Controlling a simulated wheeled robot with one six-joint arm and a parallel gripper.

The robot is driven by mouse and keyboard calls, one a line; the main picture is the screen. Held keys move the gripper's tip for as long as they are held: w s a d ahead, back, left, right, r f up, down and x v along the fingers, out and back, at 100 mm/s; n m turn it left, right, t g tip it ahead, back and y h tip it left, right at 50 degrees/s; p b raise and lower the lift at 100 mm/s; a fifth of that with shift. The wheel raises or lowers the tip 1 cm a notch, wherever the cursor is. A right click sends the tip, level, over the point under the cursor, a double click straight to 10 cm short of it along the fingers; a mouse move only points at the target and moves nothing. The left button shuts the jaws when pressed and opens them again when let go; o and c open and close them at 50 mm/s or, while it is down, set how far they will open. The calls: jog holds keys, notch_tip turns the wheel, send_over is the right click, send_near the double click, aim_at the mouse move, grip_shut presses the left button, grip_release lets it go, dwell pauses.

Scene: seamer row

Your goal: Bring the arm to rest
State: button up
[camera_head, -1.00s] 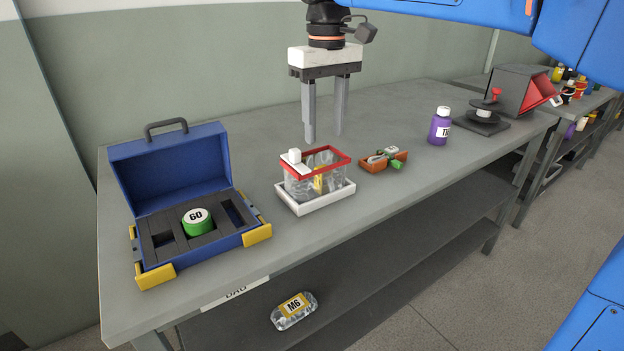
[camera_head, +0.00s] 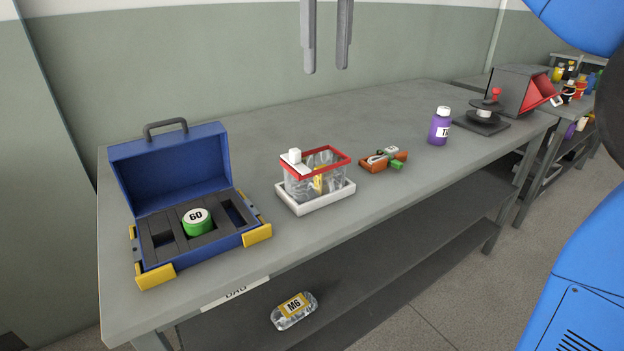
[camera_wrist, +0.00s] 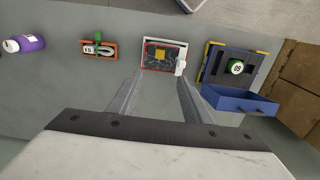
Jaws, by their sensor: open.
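My gripper (camera_head: 327,70) hangs high above the back of the bench at the top of the head view, with only its two grey fingers showing. The fingers are apart, pointing down, with nothing between them. In the wrist view my gripper (camera_wrist: 158,110) also shows empty, its fingers spread above the bench top. The blue arm link at the upper right of the head view is mine.
The bench (camera_head: 330,110) holds an open blue case (camera_head: 170,168) with a green "60" roll (camera_head: 197,222), a red-rimmed clear bin (camera_head: 315,175) on a white tray (camera_head: 318,208), an orange tray (camera_head: 372,166) and a purple bottle (camera_head: 439,127). An M6 bag (camera_head: 294,311) lies on the lower shelf.

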jog(key=s+d+f+m+t, duration=0.1)
jog(key=s+d+f+m, duration=0.1)
jog(key=s+d+f, duration=0.4)
jog(key=s+d+f+m+t, duration=0.1)
jog(key=d+f, duration=0.6)
jog(key=d, duration=0.4)
jog(key=s+d+f+m+t, duration=0.1)
jog(key=s+d+f, duration=0.2)
jog(key=f, duration=0.4)
jog(key=s+d+f+m+t, duration=0.1)
jog(key=s+d+f, duration=0.2)
jog(key=s+f, duration=0.3)
jog(key=s+d+f+m, duration=0.1)
jog(key=s+d+f, duration=0.3)
jog(key=f, duration=0.6)
jog(key=shift+s+m+t, duration=0.35)
jog(key=shift+m+t, duration=0.05)
